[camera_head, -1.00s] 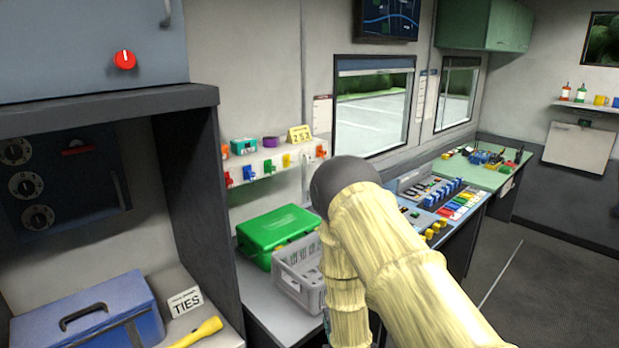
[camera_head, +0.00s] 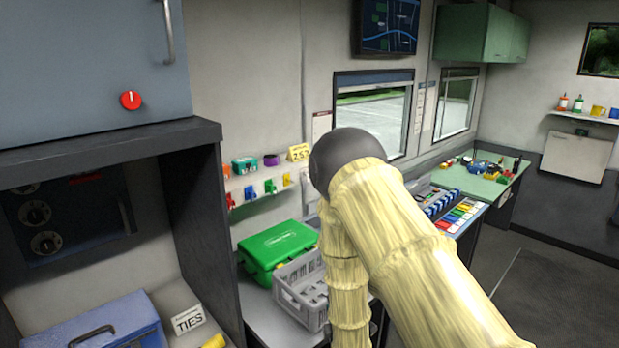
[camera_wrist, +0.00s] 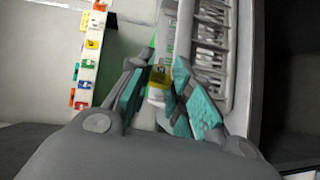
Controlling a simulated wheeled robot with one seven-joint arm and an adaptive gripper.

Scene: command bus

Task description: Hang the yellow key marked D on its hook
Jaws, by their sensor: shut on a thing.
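My gripper (camera_wrist: 158,92) shows in the wrist view with its teal-padded fingers closed around a small yellow piece, the yellow key (camera_wrist: 157,78). Any letter on the key is too small to read. The hook rail (camera_wrist: 90,58) with coloured pieces runs down the left of the wrist view, apart from the gripper. A yellow piece (camera_wrist: 93,43) is on that rail. In the head view, the rail (camera_head: 258,189) is on the wall, with red, blue, green and yellow pieces; its right end is partly hidden by my arm. The gripper is hidden there.
A green case (camera_head: 278,250) and a grey crate (camera_head: 300,292) stand on the counter below the rail. The dark cabinet edge (camera_head: 205,225) is to the left.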

